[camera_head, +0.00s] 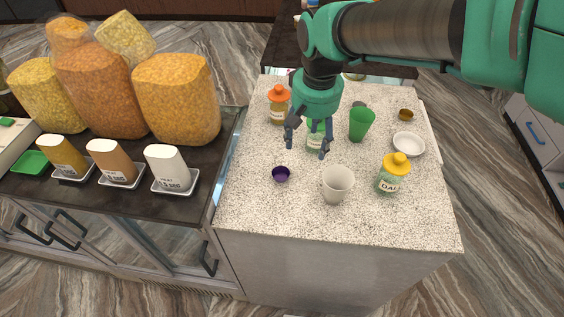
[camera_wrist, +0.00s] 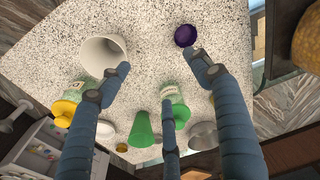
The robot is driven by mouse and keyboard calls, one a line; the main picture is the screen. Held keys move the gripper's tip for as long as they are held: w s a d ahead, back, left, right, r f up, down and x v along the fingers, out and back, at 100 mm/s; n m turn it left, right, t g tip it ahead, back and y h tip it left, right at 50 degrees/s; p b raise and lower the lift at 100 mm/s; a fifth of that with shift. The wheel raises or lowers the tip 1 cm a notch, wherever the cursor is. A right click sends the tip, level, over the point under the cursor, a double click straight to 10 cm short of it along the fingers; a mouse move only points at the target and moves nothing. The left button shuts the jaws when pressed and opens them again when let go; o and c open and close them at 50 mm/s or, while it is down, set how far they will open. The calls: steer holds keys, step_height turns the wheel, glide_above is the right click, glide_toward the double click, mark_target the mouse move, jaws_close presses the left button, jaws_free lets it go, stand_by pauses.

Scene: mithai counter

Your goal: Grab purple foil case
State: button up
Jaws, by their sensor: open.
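The purple foil case (camera_head: 281,174) is a small, round, dark purple cup on the speckled countertop (camera_head: 300,225), near its left side. It also shows in the wrist view (camera_wrist: 186,36), at the top, just beyond the tip of one finger. My gripper (camera_head: 308,143) is open and empty, above the counter and behind the case in the head view. In the wrist view its fingers (camera_wrist: 160,85) are spread wide, with nothing between them. The case is apart from the fingers.
A white cup (camera_head: 338,184) stands right of the case. A yellow-lidded jar (camera_head: 392,174), a green cup (camera_head: 361,124), a white bowl (camera_head: 408,145), a small brown case (camera_head: 406,115) and an orange-lidded jar (camera_head: 279,104) are around. Another jar (camera_head: 315,138) is partly behind my gripper. The front counter is clear.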

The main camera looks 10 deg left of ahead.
steer(key=g+p, duration=0.1)
glide_above(281, 177)
step_height(281, 177, down, 3)
steer(key=shift+d+r+n, duration=0.1)
steer(key=shift+r+n, duration=0.05)
steer(key=shift+n, duration=0.25)
steer(key=shift+f, duration=4.3)
steer(key=shift+f, duration=2.6)
steer(key=shift+c, duration=0.3)
